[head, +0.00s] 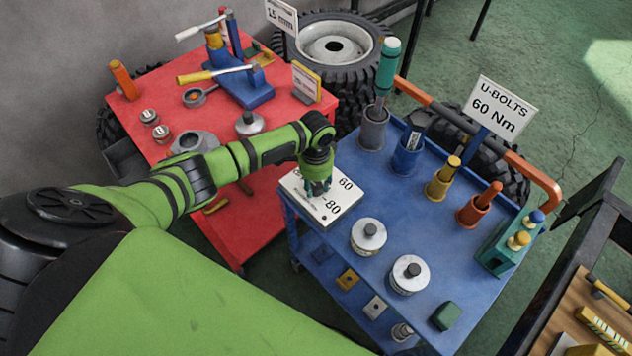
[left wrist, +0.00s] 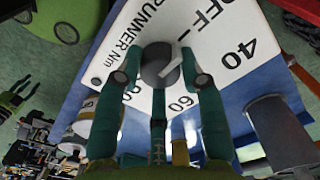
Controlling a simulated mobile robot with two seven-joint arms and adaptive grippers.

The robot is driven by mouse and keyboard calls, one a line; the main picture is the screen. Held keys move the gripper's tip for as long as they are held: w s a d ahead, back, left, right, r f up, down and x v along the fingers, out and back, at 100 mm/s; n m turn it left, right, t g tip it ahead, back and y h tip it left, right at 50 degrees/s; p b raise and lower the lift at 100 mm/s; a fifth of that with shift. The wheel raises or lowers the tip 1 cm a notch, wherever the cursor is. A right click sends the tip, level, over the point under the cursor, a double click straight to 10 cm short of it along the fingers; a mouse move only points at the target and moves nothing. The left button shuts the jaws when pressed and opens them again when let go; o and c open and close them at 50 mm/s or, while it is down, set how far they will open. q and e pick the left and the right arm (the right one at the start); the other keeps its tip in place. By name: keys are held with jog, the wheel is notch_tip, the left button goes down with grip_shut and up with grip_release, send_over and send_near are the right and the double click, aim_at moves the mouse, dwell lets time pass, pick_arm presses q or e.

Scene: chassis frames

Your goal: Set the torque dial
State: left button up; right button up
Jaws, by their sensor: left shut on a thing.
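The torque dial is a white box (head: 335,207) at the near left corner of the blue cart, marked 60 and 80 in the head view. In the left wrist view its face (left wrist: 215,45) reads OFF, 40, 60, 80 and "RUNNER Nm". Its dark round knob (left wrist: 157,67) has a white pointer slanting to the upper right, roughly between OFF and 40; its exact setting is hard to read. My left gripper (head: 317,189) comes down from above, shut on the knob, with a finger on either side. A sign (head: 500,107) reads "U-BOLTS 60 Nm".
The blue cart top (head: 410,205) holds several cups with tools, two round silver-topped pieces and a green block (head: 445,316). A red cart (head: 280,115) with tools stands behind my left arm. A wooden bench (head: 575,325) is at the lower right.

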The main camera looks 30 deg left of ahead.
aim_at(316, 186)
pick_arm(q)
jog(key=o, duration=1.1)
jog(key=shift+o, duration=0.2)
jog(key=shift+r, duration=0.45)
notch_tip(316, 186, up, 11)
